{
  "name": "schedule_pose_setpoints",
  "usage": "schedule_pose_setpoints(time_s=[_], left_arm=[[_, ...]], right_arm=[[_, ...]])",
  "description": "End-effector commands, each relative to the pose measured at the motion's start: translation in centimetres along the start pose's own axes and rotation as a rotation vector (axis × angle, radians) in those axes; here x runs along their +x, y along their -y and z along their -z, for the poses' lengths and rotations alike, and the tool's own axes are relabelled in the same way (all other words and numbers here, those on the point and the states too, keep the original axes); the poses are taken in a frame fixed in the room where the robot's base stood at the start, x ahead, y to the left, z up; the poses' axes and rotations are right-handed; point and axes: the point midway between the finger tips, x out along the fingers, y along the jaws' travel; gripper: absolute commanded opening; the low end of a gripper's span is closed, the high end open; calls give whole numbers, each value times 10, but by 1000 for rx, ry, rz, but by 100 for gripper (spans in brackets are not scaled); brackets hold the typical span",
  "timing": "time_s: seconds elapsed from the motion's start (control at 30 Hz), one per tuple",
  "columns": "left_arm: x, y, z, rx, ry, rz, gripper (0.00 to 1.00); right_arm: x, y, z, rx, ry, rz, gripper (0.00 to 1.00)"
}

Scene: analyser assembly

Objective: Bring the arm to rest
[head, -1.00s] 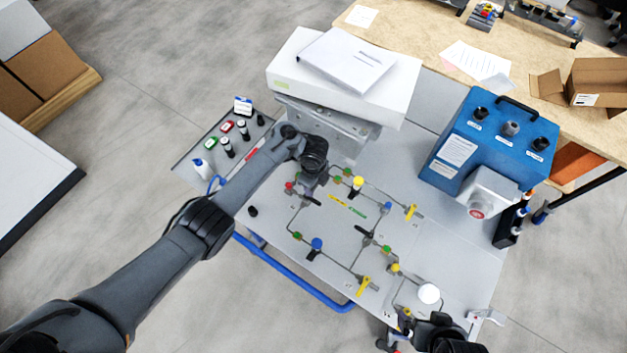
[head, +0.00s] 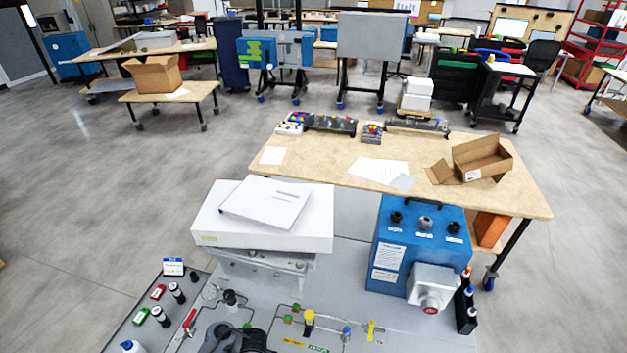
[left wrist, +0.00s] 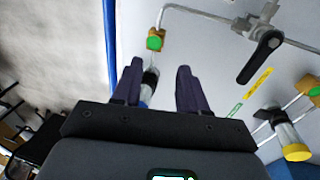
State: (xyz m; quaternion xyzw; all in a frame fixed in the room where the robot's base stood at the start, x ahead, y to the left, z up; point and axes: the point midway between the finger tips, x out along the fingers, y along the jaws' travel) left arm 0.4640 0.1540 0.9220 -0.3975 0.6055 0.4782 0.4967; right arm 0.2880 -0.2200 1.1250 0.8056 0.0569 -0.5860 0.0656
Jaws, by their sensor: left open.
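My left gripper (left wrist: 160,88) is open in the left wrist view, its two dark fingers apart over the grey panel (left wrist: 200,60). A small cylinder with a blue part (left wrist: 147,90) shows beside and partly behind the left finger; I cannot tell whether they touch. A green-faced brass fitting (left wrist: 155,41), a black lever (left wrist: 260,58) and a yellow-capped cylinder (left wrist: 294,148) lie beyond the fingers. My right gripper is not in view.
A white box (head: 265,232) with a binder stands at the panel's back. A blue unit (head: 390,230) stands to its right. Bottles and red and green items (head: 158,291) sit at left. A wooden table (head: 330,182) is behind. Open floor lies left.

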Motion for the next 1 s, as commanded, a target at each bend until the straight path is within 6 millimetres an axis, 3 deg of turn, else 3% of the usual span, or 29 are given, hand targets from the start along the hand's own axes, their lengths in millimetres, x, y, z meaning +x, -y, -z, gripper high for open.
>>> schedule_pose_setpoints(time_s=[0.03, 0.1, 0.2, 0.33, 0.43, 0.57, 0.7, 0.9, 1.0], left_arm=[[22, -34, 11, 1, -22, -47, 43], [44, -70, 26, -13, -49, -73, 43], [63, -109, 44, -63, -73, -76, 43], [68, -154, 62, -187, -88, -46, 43], [54, -184, 70, -336, -90, 2, 43], [14, -211, 65, -570, -89, 87, 43], [-49, -229, 48, -843, -102, 195, 43], [-155, -232, 15, -1208, -180, 369, 43], [-197, -227, 3, -1337, -238, 442, 43]], right_arm=[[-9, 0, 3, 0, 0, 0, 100], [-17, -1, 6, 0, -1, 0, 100], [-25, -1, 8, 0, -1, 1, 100], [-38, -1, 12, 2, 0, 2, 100], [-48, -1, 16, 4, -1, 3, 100], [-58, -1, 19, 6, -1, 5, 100], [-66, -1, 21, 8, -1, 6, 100], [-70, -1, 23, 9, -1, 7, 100], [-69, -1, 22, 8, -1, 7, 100]])
